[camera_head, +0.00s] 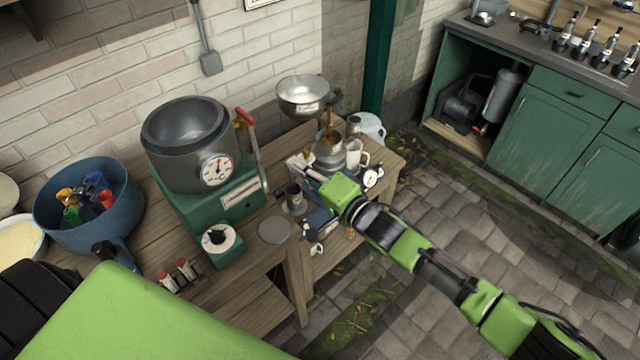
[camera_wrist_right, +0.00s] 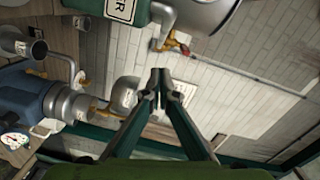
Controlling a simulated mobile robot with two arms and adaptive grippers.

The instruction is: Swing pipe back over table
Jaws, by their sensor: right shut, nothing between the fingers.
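A metal separator (camera_head: 330,155) with a wide bowl (camera_head: 303,95) on top stands at the back right of the wooden table. A brass-coloured pipe piece (camera_head: 327,119) shows below the bowl. In the wrist view a bent metal pipe (camera_wrist_right: 125,93) with brass fittings shows left of my fingers; I cannot tell which pipe the task means. My right gripper (camera_head: 309,174) reaches in from the right, in front of the separator. It is shut and empty, and its fingertips (camera_wrist_right: 161,82) look apart from the bent pipe. My left gripper is not in view.
A grey vat with a dial (camera_head: 187,140) on a green base, a blue tub (camera_head: 80,220) and a red-handled lever (camera_head: 250,135) stand left of the gripper. A white jug (camera_head: 357,154) and a small dial (camera_head: 372,177) are close to its right. Paved floor (camera_head: 470,220) lies open at right.

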